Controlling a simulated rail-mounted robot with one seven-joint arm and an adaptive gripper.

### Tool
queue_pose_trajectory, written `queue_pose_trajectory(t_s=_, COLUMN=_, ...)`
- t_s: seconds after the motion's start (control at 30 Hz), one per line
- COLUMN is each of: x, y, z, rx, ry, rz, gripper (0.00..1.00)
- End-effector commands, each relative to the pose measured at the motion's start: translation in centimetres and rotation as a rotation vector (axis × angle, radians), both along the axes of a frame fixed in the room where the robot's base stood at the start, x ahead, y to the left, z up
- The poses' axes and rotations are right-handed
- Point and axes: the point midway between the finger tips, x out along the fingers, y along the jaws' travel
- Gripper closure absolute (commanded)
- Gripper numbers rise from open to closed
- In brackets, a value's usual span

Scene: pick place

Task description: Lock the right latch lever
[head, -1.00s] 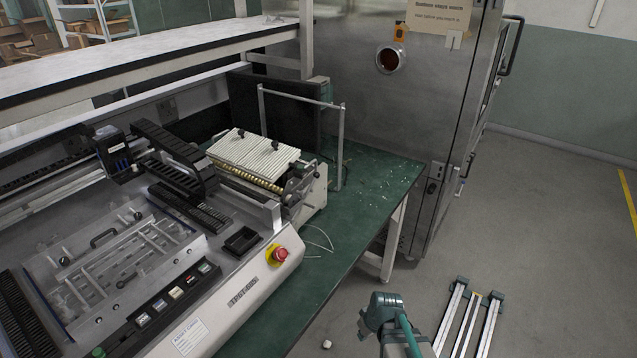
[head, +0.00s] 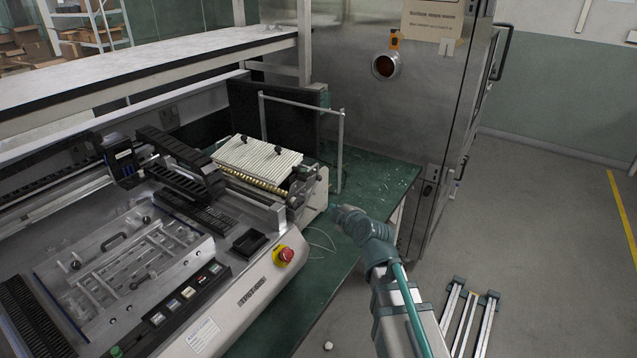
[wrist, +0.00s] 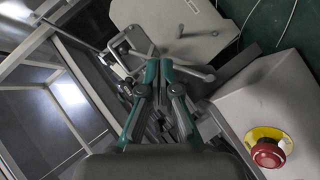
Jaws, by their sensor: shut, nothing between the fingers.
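My gripper (wrist: 158,68) is shut and empty in the wrist view, its two green-sided fingers together at the centre. A grey metal lever-like bar (wrist: 192,68) with a rounded end runs to the right just beyond the fingertips; it looks like the right latch lever, but I cannot tell whether it is locked. I cannot tell whether the fingertips touch it. A bent metal handle (wrist: 117,45) stands left of the tips, by the pale side plate (wrist: 182,28). In the head view, the latch area (head: 297,188) is at the feeder unit's right end; my fingers cannot be made out there.
The red emergency stop button (head: 284,255) is on the machine's front corner; it shows at lower right in the wrist view (wrist: 268,154). A metal frame (head: 341,150) stands behind the feeder unit. The green bench (head: 385,180) is mostly clear at right.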

Motion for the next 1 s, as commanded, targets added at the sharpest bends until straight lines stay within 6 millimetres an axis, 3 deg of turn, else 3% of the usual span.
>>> queue_pose_trajectory(t_s=0.1, x=0.6, y=1.0, z=3.1, rx=-0.047, ry=-0.112, rz=0.03, gripper=1.0)
queue_pose_trajectory(t_s=0.3, x=0.9, y=1.5, z=5.3, rx=-0.089, ry=-0.196, rz=0.045, gripper=1.0)
queue_pose_trajectory(t_s=0.73, x=1.2, y=1.6, z=5.4, rx=-0.093, ry=-0.202, rz=0.047, gripper=1.0)
queue_pose_trajectory(t_s=1.0, x=4.1, y=3.0, z=4.9, rx=-0.092, ry=-0.198, rz=0.047, gripper=1.0)
